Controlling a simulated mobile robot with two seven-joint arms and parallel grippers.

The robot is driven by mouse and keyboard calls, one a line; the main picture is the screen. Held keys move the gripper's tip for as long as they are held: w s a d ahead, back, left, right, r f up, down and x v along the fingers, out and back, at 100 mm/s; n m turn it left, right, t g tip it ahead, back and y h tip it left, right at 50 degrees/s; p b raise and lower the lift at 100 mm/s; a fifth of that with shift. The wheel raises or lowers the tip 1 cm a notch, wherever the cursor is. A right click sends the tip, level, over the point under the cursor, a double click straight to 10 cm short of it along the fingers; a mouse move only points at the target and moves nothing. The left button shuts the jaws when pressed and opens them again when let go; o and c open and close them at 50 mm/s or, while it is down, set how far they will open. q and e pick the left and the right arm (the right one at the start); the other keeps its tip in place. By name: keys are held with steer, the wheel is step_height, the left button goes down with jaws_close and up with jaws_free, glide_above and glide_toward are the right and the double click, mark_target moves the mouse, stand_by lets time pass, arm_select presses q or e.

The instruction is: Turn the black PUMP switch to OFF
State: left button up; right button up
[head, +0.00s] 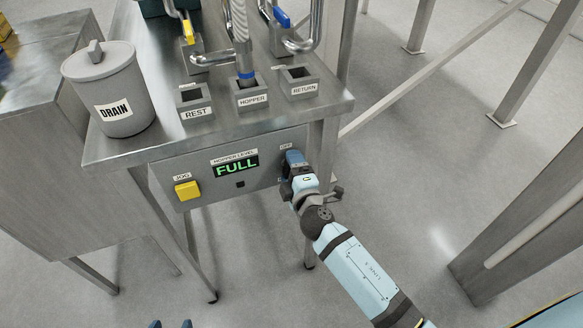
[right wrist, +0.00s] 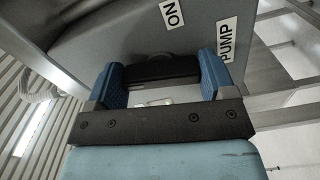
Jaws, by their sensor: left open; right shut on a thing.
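The black PUMP switch (right wrist: 160,70) shows in the right wrist view as a dark bar between the two blue fingers of my right gripper (right wrist: 163,82). The gripper is shut on it, one finger at each end. An ON label (right wrist: 173,11) and a PUMP label (right wrist: 229,38) are on the grey panel beside it. In the head view my right gripper (head: 293,160) is at the right part of the front panel (head: 270,178), under a small OFF label (head: 287,146), and hides the switch. My left gripper (head: 171,324) is open and empty at the bottom edge.
The panel carries a yellow JOG button (head: 187,190) and a green FULL display (head: 237,166). On the steel table (head: 140,150) stand a grey DRAIN bin (head: 108,88) and REST (head: 194,101), HOPPER (head: 250,92) and RETURN (head: 298,82) sockets. Floor in front is clear.

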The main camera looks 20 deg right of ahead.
steer(key=shift+r+n, duration=0.15)
steer(key=shift+n, duration=0.75)
steer(key=o, duration=0.9)
steer(key=shift+w, duration=0.1)
steer(key=s+b, duration=0.1)
steer(key=s, duration=0.3)
steer(key=s+b, duration=0.1)
steer(key=s, duration=0.4)
steer(key=s+b, duration=0.1)
steer(key=s, duration=0.3)
steer(key=shift+s+d, duration=0.3)
steer(key=shift+s, duration=0.1)
